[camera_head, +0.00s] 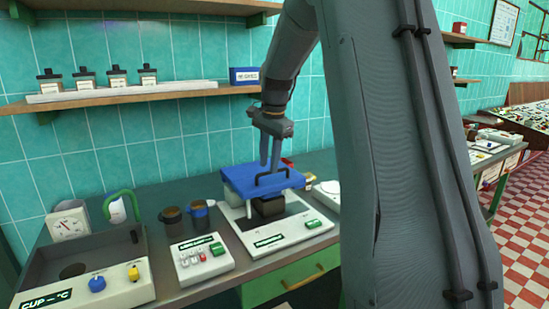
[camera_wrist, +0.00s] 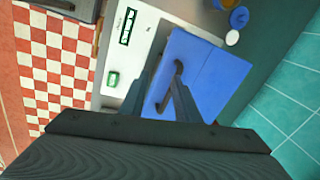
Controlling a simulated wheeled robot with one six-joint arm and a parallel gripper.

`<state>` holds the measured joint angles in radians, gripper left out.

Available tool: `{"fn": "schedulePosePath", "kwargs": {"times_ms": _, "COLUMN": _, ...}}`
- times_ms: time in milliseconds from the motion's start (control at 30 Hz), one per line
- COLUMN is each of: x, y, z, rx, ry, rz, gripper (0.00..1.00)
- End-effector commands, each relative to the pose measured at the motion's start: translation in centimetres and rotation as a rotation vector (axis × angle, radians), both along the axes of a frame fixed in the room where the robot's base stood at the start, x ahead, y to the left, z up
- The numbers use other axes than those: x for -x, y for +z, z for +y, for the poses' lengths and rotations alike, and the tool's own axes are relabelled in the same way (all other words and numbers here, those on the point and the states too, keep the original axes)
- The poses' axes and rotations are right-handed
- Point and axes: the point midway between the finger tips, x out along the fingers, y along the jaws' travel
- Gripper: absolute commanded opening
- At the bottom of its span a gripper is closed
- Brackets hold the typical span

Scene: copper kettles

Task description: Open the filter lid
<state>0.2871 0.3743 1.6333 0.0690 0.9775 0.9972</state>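The filter lid (camera_head: 245,183) is a flat blue plate with a black bar handle (camera_head: 272,175), lying over a white filter machine (camera_head: 290,237). In the wrist view the lid (camera_wrist: 208,68) fills the middle, with its dark handle (camera_wrist: 180,66) across it. My gripper (camera_head: 269,164) points down just above the lid at the handle. Its two fingers (camera_wrist: 162,77) are apart, with a gap between the tips. The handle shows at the right fingertip; I cannot tell whether they touch. The lid looks closed or nearly so.
A white button box (camera_head: 202,258) and a sink unit (camera_head: 85,280) stand left of the machine. Two dark cups stand behind the box. A wooden shelf (camera_head: 130,97) with several jars runs above. A green drawer (camera_head: 290,280) is below the counter.

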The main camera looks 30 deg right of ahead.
Motion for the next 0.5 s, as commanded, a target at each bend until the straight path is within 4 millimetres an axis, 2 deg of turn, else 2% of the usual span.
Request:
{"fn": "schedulePosePath", "kwargs": {"times_ms": 33, "x": -1.0, "y": 1.5, "z": -1.4, "rx": -0.01, "ry": -0.066, "rz": -0.01, "gripper": 0.29}}
{"fn": "schedulePosePath", "kwargs": {"times_ms": 100, "x": -1.9, "y": 2.7, "z": -2.6, "rx": -0.022, "ry": -0.139, "rz": -0.017, "gripper": 0.29}}
{"fn": "schedulePosePath", "kwargs": {"times_ms": 233, "x": -2.8, "y": 3.6, "z": -3.7, "rx": -0.035, "ry": -0.209, "rz": -0.024, "gripper": 0.29}}
{"fn": "schedulePosePath", "kwargs": {"times_ms": 367, "x": -3.2, "y": 2.8, "z": -3.8, "rx": -0.037, "ry": -0.222, "rz": -0.025, "gripper": 0.29}}
{"fn": "schedulePosePath", "kwargs": {"times_ms": 500, "x": -3.5, "y": 0.7, "z": -3.7, "rx": -0.037, "ry": -0.22, "rz": -0.021, "gripper": 0.29}}
